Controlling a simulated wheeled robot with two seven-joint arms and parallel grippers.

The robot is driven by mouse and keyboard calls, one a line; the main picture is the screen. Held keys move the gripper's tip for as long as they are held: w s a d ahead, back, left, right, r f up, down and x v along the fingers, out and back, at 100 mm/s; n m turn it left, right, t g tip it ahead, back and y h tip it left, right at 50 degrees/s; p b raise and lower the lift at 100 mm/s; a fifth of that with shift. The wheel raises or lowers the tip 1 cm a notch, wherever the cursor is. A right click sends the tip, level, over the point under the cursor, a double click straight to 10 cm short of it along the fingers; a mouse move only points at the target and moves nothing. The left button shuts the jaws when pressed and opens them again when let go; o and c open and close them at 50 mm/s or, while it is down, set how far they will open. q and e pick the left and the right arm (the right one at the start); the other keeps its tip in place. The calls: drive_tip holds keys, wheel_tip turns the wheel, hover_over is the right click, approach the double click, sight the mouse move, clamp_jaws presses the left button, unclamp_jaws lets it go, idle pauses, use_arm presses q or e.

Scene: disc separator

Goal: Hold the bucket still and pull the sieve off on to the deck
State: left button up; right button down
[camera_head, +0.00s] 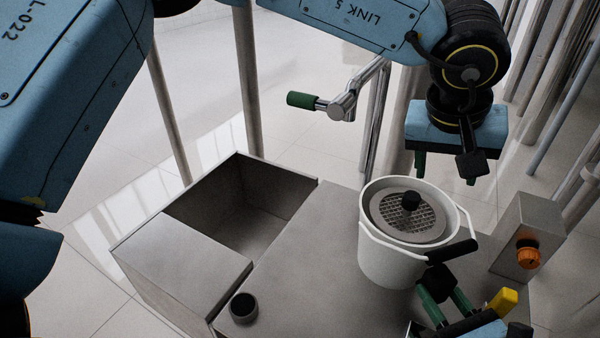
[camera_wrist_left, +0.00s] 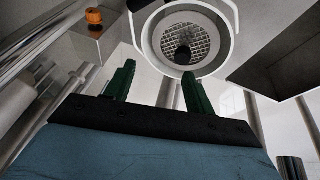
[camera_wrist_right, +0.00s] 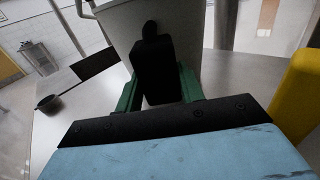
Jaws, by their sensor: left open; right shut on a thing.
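The white bucket (camera_head: 385,262) stands upright on the grey deck (camera_head: 300,265). The round grey sieve (camera_head: 424,230), with mesh and a black knob (camera_head: 411,200), sits in the bucket's mouth. The left wrist view also shows the sieve (camera_wrist_left: 201,42) and its knob (camera_wrist_left: 183,54). My left gripper (camera_head: 445,172) is open and empty, above and behind the bucket's far right rim, apart from the knob. My right gripper (camera_head: 440,290) is shut on a black handle (camera_wrist_right: 154,68) at the bucket's near side. The bucket's wall (camera_wrist_right: 110,22) shows just beyond it.
A metal box with an orange knob (camera_head: 528,255) stands right of the bucket. An open rectangular well (camera_head: 250,225) lies to the left. A small black cup (camera_head: 243,308) stands near the front edge. A green-handled crank (camera_head: 302,100) rises behind. The deck between well and bucket is clear.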

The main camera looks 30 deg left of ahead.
sight(412, 196)
use_arm(q)
drive_tip(key=shift+m+y, duration=0.4)
drive_tip(key=shift+y, duration=0.4)
drive_tip(key=w+a+f, duration=0.1)
drive_tip(key=f, duration=0.3)
drive_tip(key=w+a+f, duration=0.1)
drive_tip(key=w+f, duration=0.1)
drive_tip(key=f, duration=0.2)
drive_tip(key=w+a+f, duration=0.1)
drive_tip(key=w+f, duration=0.1)
drive_tip(key=f, duration=0.1)
drive_tip(key=shift+a+f, duration=0.2)
drive_tip(key=shift+f, duration=0.2)
clamp_jaws()
drive_tip(key=shift+r, duration=3.05)
